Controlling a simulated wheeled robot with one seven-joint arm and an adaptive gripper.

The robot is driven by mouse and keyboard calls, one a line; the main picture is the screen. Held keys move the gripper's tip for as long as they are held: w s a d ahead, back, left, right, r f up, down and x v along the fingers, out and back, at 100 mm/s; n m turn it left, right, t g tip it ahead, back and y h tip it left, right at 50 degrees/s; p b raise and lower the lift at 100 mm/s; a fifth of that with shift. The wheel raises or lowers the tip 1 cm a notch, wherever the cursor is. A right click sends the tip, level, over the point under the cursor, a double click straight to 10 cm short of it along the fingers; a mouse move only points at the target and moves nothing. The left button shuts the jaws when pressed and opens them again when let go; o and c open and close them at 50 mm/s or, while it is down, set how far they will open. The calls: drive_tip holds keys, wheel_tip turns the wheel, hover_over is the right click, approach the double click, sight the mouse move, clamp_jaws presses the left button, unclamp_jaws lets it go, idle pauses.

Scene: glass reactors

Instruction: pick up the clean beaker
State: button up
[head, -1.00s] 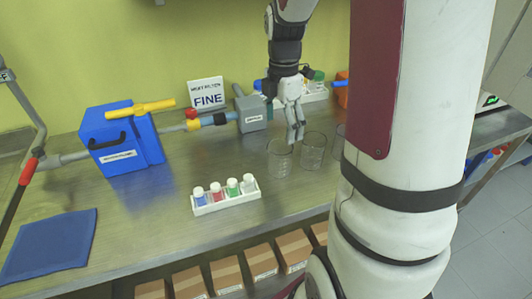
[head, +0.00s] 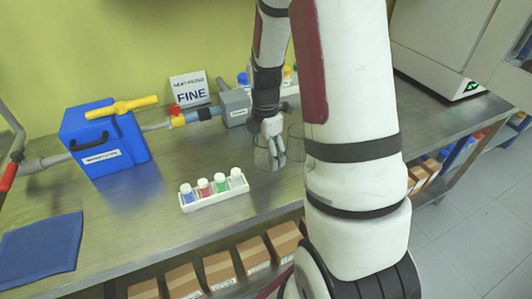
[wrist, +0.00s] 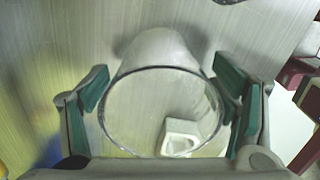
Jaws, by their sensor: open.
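Clear glass beakers stand on the steel bench, partly hidden by my arm. One beaker (head: 261,158) is at my gripper (head: 272,152), and another (head: 295,144) shows just behind and to the right. In the wrist view a clear round rim (wrist: 106,112) sits between the two green-padded fingers of my gripper (wrist: 163,98). The fingers are open, one on each side of the rim, with no clear grip on it.
A white rack (head: 215,198) of small coloured-label bottles stands in front of the beakers. A blue box (head: 103,140) with a yellow handle, joined to pipework, and a FINE sign (head: 190,90) are further left. A blue cloth (head: 42,248) lies at front left.

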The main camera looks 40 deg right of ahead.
sight(266, 142)
drive_tip(key=c, duration=1.3)
drive_tip(key=shift+r, duration=0.15)
drive_tip(key=shift+r, duration=0.25)
wheel_tip(266, 142, up, 3)
drive_tip(key=shift+r, duration=0.1)
drive_tip(key=s+a, duration=0.1)
drive_tip(key=s, duration=0.3)
drive_tip(key=s+a, duration=0.1)
drive_tip(key=s, duration=0.3)
drive_tip(key=s+a+r, duration=0.1)
drive_tip(key=s+a, duration=0.1)
drive_tip(key=s, duration=0.3)
drive_tip(key=shift+s+a+p, duration=0.1)
drive_tip(key=shift+s+p, duration=0.15)
drive_tip(key=shift+p, duration=0.75)
drive_tip(key=s+p, duration=0.1)
drive_tip(key=p, duration=0.2)
drive_tip(key=shift+s+a, duration=0.3)
drive_tip(key=shift+s, duration=0.1)
